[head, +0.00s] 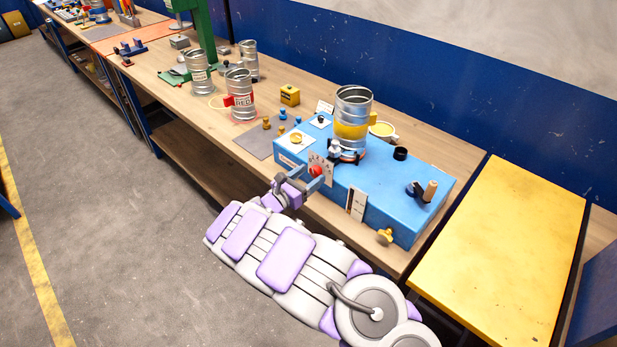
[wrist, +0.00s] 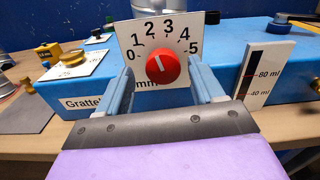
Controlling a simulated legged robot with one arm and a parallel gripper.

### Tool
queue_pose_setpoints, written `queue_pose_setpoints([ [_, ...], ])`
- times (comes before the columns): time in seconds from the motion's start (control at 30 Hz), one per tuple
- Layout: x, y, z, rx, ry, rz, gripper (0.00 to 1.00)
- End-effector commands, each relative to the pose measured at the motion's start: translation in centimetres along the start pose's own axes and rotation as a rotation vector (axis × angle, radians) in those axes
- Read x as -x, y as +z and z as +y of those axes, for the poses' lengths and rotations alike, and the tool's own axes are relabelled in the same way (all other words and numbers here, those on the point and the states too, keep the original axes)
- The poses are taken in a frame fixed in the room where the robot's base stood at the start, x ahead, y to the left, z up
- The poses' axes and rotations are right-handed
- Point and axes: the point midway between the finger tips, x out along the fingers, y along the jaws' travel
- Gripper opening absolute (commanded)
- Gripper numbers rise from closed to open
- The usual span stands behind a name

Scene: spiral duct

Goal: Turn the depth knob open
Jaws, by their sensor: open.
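A red round knob (wrist: 163,67) with a white pointer line sits on a white dial plate (wrist: 192,22) marked 0 to 5 and "mm". The pointer tilts slightly left of straight up, roughly toward the 2. In the head view the red knob (head: 316,171) is on the front of a blue box (head: 395,199). My gripper (head: 301,184) is open in front of it. In the wrist view the gripper's fingers (wrist: 163,85) stand on either side of the knob, with gaps, and I cannot tell their exact depth relative to it.
A metal can with a yellow band (head: 352,105) stands on the blue box. A scale plate (wrist: 264,72) marked in ml is right of the dial, and a yellow knob (head: 385,236) is at the box's front right. Several cans stand farther left on the bench.

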Motion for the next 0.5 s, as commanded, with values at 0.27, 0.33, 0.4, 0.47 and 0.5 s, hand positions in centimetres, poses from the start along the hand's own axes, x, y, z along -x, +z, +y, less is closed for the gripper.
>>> queue_pose_setpoints([
  [0.27,-0.37,0.13,-0.24,-0.004,0.0,0.001,0.67],
  [0.33,-0.37,0.13,-0.24,-0.004,0.0,0.001,0.61],
  [0.4,-0.35,0.13,-0.22,-0.004,0.0,0.001,0.55],
  [0.47,-0.32,0.12,-0.19,-0.003,0.0,0.001,0.49],
  [0.5,-0.3,0.1,-0.17,-0.003,0.0,0.0,0.45],
])
